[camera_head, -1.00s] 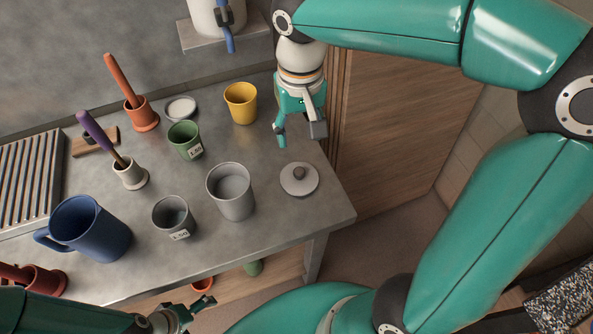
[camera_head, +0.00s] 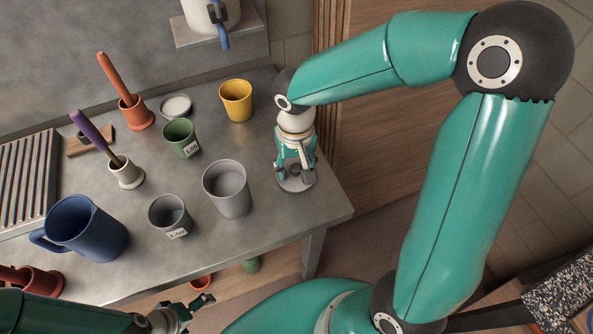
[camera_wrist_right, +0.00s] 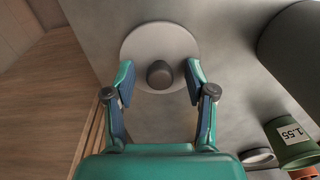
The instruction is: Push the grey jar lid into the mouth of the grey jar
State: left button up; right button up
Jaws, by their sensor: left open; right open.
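The grey jar lid (camera_head: 297,186) lies on the bench near its right end, mostly covered by my right gripper in the head view. In the right wrist view the round lid (camera_wrist_right: 160,42) shows its dark knob (camera_wrist_right: 159,74) between my open right fingers (camera_wrist_right: 160,84), with a gap on each side. My right gripper (camera_head: 296,173) is open just above the lid. The grey jar (camera_head: 228,190) stands upright and open to the left of the lid; its side (camera_wrist_right: 296,52) shows at the right wrist view's edge. My left gripper (camera_head: 184,310) is open and empty at the bottom, off the bench front.
A smaller grey pot (camera_head: 170,216) with a price tag, a green pot (camera_head: 182,139), a yellow cup (camera_head: 236,101) and a blue jug (camera_head: 85,230) stand around the grey jar. Bench space in front of the jar is clear.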

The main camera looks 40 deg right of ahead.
jog(key=shift+f, duration=0.2)
grip_shut()
dwell(0.3)
